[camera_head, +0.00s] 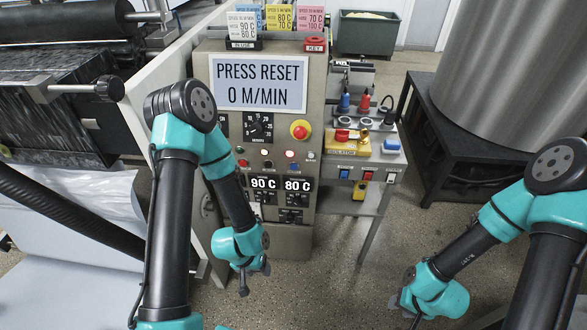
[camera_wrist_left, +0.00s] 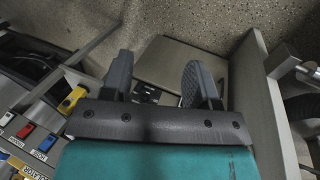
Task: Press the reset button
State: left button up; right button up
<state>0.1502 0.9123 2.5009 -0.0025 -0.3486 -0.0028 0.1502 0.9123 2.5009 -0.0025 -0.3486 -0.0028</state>
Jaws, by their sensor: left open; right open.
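The control panel (camera_head: 222,50) stands upright in the middle of the head view. Its display (camera_head: 260,84) reads PRESS RESET, 0 M/MIN. Below it are a large red mushroom button on a yellow base (camera_head: 300,130) and a row of small buttons, one of them blue (camera_head: 291,166). Their labels are too small to read, so I cannot tell which is reset. My left gripper (camera_head: 245,278) hangs low before the panel, below the buttons. In the left wrist view its fingers (camera_wrist_left: 158,88) are apart with nothing between them. My right gripper (camera_head: 404,304) is open and low at the right, away from the panel.
A side bench (camera_head: 345,155) with coloured switches and a yellow isolator box (camera_head: 376,145) adjoins the panel's right. Rollers with dark film (camera_head: 62,88) stand at the left. A large metal roll (camera_head: 500,60) sits on a black stand at the right. Floor between the arms is clear.

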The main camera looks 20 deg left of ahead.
pick_arm(q)
grip_shut()
dwell(1.3)
